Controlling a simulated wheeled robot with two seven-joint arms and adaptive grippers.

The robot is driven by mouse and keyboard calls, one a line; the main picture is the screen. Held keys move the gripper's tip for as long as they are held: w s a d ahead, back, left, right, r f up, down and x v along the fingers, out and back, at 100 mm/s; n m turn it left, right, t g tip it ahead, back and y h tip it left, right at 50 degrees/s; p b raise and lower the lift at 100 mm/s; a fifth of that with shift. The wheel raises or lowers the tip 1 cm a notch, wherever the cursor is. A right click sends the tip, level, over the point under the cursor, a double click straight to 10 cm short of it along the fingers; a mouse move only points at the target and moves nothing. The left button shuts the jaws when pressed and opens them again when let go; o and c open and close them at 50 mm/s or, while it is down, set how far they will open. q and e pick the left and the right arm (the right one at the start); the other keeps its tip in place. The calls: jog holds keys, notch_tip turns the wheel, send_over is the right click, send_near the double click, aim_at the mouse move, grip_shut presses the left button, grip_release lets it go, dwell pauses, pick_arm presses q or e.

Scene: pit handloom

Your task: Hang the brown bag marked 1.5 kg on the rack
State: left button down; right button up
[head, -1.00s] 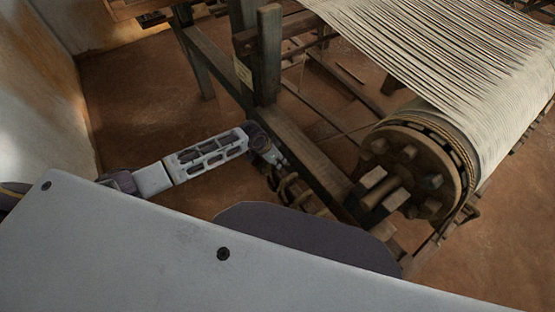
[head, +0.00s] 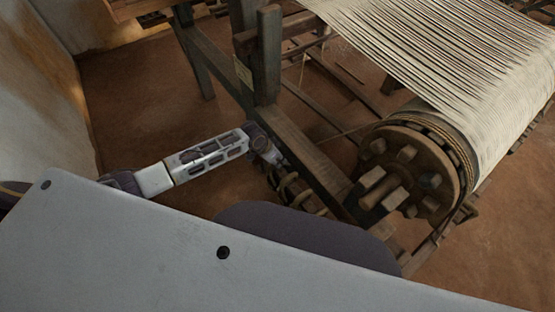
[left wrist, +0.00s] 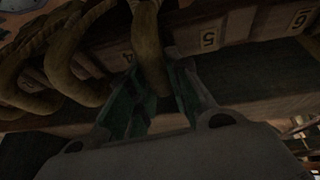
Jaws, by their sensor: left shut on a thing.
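My left gripper (head: 280,164) reaches down beside the loom's near side beam in the head view. In the left wrist view its two green-lined fingers (left wrist: 155,100) are shut on a thick brown loop (left wrist: 148,45), which runs up out of the picture. The loop's shape fits a strap or rope; no bag body and no 1.5 kg mark shows. A wooden rail with number tags, including a 5 tag (left wrist: 209,40) and a 6 tag (left wrist: 299,20), runs behind the fingers. Whether the held loop touches this rail I cannot tell. My right gripper is not in view.
Several more thick brown loops (left wrist: 65,60) hang close to the left of the fingers. The loom's wooden post (head: 267,55) and toothed roller wheel (head: 415,170) stand near the arm. Bare brown floor (head: 140,105) lies left of the loom.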

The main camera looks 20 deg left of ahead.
pick_arm(q)
jog(key=c, duration=1.3)
grip_release()
jog(key=shift+f, duration=0.1)
jog(key=shift+o, duration=0.2)
jog(key=shift+s+f, duration=0.15)
jog(key=shift+v, duration=1)
jog(key=v, duration=1)
jog(key=shift+r, duration=0.3)
